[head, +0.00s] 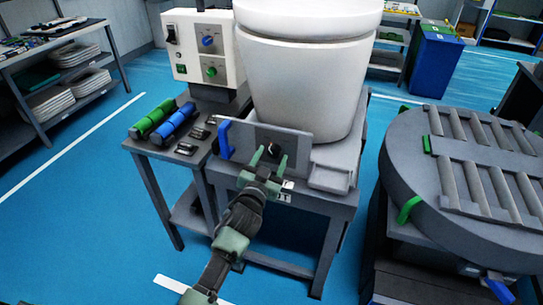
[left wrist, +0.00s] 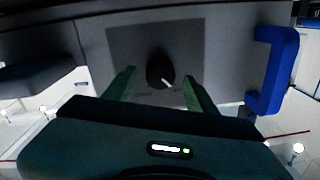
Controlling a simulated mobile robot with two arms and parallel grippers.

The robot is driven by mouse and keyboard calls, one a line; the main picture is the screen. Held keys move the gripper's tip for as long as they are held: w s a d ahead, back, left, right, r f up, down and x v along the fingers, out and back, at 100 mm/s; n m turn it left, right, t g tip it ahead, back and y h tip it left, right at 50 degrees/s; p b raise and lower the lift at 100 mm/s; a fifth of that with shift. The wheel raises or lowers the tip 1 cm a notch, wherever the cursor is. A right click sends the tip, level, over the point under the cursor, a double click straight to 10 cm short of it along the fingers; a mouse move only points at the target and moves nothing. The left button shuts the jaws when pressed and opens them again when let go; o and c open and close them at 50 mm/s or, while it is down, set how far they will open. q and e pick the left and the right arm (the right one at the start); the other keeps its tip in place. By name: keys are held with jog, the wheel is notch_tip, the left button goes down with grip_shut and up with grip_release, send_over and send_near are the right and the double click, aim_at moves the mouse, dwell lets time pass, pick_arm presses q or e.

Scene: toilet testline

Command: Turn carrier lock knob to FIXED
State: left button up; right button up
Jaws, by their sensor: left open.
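The carrier lock knob (head: 272,149) is a small round black knob on the grey front plate (head: 297,147) of the carrier below the white toilet. In the left wrist view the knob (left wrist: 160,72) shows a light pointer mark aimed toward the lower right; the lettering near it is too dark to read. My left gripper (head: 269,157) is open, with its two green fingers pointing at the plate. In the left wrist view its fingers (left wrist: 162,88) stand on either side of the knob, apart from it. Whether they reach its depth is unclear. My right gripper is in neither view.
A blue handle (head: 225,140) stands at the plate's left end. A control box (head: 203,50) and green and blue cylinders (head: 153,117) are on the table at left. A round roller table (head: 462,170) stands at right. The white toilet (head: 305,70) rises behind the plate.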

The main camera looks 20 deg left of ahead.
pick_arm(q)
jog(key=shift+w, duration=0.45)
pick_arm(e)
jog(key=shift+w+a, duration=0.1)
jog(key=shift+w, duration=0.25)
pick_arm(q)
grip_shut()
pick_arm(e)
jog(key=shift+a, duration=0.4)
